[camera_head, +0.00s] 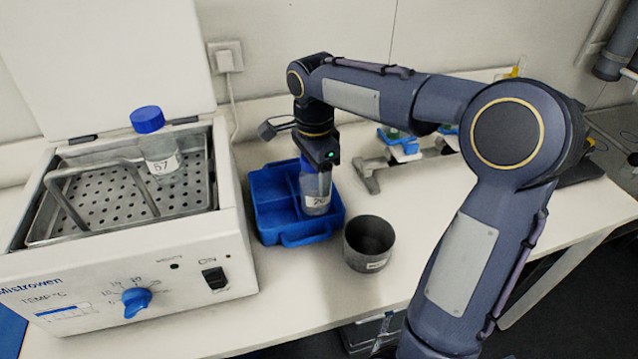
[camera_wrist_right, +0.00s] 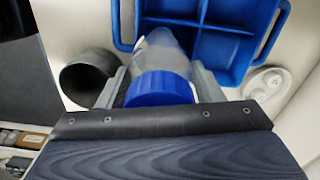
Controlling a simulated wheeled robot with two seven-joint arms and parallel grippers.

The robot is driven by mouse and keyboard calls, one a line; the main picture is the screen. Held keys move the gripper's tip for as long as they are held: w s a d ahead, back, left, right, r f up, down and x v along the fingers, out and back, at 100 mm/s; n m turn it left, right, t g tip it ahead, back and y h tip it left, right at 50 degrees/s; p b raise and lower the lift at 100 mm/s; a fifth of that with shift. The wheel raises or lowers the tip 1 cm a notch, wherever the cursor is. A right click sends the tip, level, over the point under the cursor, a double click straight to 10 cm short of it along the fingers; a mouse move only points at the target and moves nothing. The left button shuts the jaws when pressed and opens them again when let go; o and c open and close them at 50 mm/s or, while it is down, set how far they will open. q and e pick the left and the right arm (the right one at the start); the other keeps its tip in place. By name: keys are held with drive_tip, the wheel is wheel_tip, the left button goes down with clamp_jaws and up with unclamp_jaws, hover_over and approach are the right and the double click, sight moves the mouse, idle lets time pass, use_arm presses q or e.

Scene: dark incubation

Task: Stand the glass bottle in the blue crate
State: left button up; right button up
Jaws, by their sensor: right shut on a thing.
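The glass bottle (camera_head: 316,190), with a white label, hangs upright below my right gripper (camera_head: 318,160). In the right wrist view the gripper (camera_wrist_right: 165,88) is shut on the bottle around its blue cap (camera_wrist_right: 158,90), and the clear shoulder (camera_wrist_right: 160,48) shows beyond. The blue crate (camera_head: 270,220) stands on the bench below and beside the bottle; it also shows in the right wrist view (camera_wrist_right: 228,48). The bottle overlaps the crate's right compartment in the head view. I cannot tell whether its base touches the crate floor. My left gripper is not in view.
A white water bath (camera_head: 235,240) with its lid raised stands at the left, holding another blue-capped bottle (camera_head: 158,150). A dark grey cup (camera_head: 368,245) stands just right of the crate. A metal stand with blue parts (camera_head: 400,145) is behind. The bench front right is clear.

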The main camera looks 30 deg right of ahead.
drive_tip(key=shift+w+d+f, duration=0.25)
drive_tip(key=shift+d+f, duration=0.15)
drive_tip(key=shift+f, duration=0.15)
drive_tip(key=f, duration=0.3)
drive_tip(key=shift+w+d+f, duration=0.1)
drive_tip(key=shift+w+d, duration=0.1)
drive_tip(key=shift+d, duration=0.15)
drive_tip(key=shift+f, duration=0.35)
drive_tip(key=shift+f, duration=0.1)
drive_tip(key=o, duration=1.3)
